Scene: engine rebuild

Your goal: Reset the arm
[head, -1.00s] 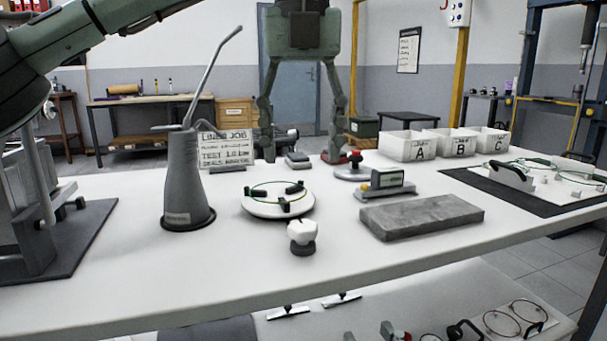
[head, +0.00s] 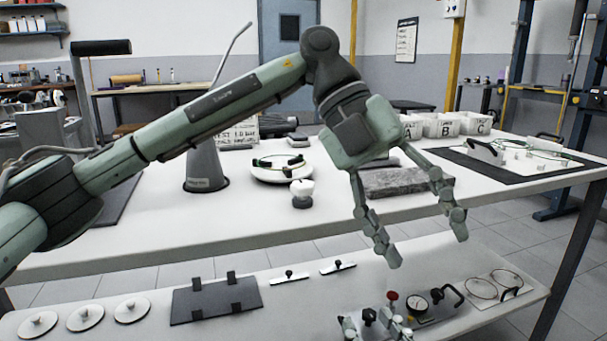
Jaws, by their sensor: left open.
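My left gripper (head: 425,248) hangs from the green-grey arm that comes in from the left in the head view. Its two fingers point down and are spread apart, with nothing between them. In the picture the fingertips lie in front of the near edge of the white table (head: 290,226), over the view of the lower shelf. The gripper hides part of the grey slab (head: 395,182) on the table.
A grey cone (head: 205,167), a white ring fixture (head: 275,174) and a small white-topped knob (head: 302,192) stand on the table. White bins (head: 441,128) stand at the back. The lower shelf (head: 290,312) holds discs, a dark plate and gauges.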

